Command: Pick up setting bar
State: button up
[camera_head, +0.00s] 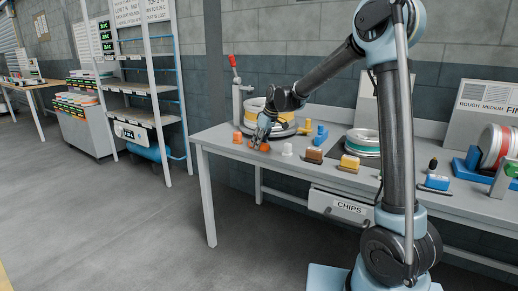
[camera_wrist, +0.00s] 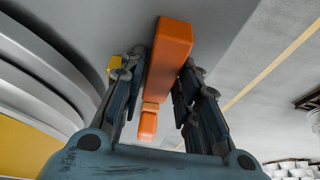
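An orange bar (camera_wrist: 169,58), which I take to be the setting bar, lies lengthwise between my fingers in the wrist view. It has a thick block at one end and a narrower part with a smaller orange end (camera_wrist: 148,124) nearer my palm. My gripper (camera_wrist: 165,62) has one finger on each side of the bar; whether the pads press on it is not clear. In the head view my gripper (camera_head: 264,132) is low over the left end of the workbench (camera_head: 217,141). Orange pieces (camera_head: 256,144) show there just below it, partly hidden by the fingers.
A round stack with a yellow band (camera_head: 257,104) stands right behind my gripper, beside a red-handled press (camera_head: 236,90). A white piece (camera_head: 287,149) and brown (camera_head: 314,154), blue and yellow (camera_head: 349,163) blocks stand to the right. The floor in front is clear.

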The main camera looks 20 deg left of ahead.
jog(key=shift+c, duration=0.2)
grip_shut()
notch_tip(320, 180, up, 10)
dwell(0.5)
